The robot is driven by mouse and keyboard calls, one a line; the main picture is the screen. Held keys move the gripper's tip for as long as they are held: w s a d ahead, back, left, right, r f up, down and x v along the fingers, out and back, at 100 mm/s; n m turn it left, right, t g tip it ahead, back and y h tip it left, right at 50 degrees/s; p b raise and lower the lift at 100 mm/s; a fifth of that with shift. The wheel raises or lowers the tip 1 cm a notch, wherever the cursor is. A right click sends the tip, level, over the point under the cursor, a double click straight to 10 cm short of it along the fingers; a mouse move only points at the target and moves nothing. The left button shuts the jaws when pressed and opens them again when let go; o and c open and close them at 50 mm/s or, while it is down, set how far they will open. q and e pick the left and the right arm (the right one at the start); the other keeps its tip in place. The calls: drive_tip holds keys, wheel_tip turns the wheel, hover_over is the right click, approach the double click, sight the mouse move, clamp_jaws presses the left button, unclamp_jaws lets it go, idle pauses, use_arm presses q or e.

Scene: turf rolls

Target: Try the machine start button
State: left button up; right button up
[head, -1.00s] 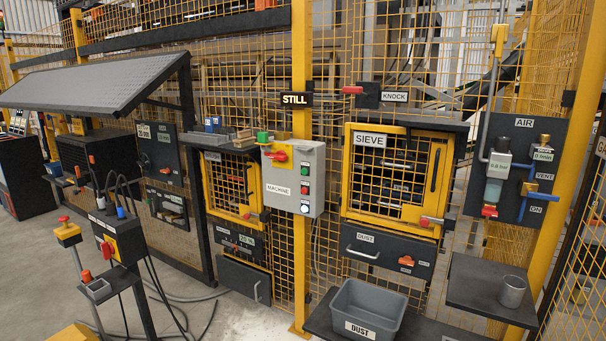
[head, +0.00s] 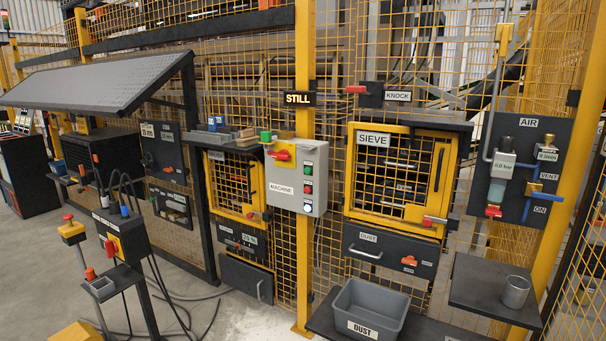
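The grey machine control box (head: 297,178), marked MACHINE, hangs on the yellow post in the middle of the head view. Its right side has a green button (head: 309,170) at the top, a red button (head: 308,188) below it and a pale button or lamp (head: 308,206) at the bottom. A red rotary handle (head: 281,155) on a yellow plate sits at its upper left. A black sign (head: 298,98) above the box reads STILL. Neither of my grippers is in the head view, and nothing touches the box.
Right of the box are the yellow-framed sieve door (head: 397,182), a grey dust bin (head: 370,309) and the air panel (head: 522,172). A shelf (head: 492,290) holds a grey cup (head: 515,291). A pedestal (head: 121,243) with a red switch stands at front left.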

idle(0.4)
drive_tip(key=c, duration=0.7)
clamp_jaws()
drive_tip(key=shift+a, duration=0.1)
idle(0.7)
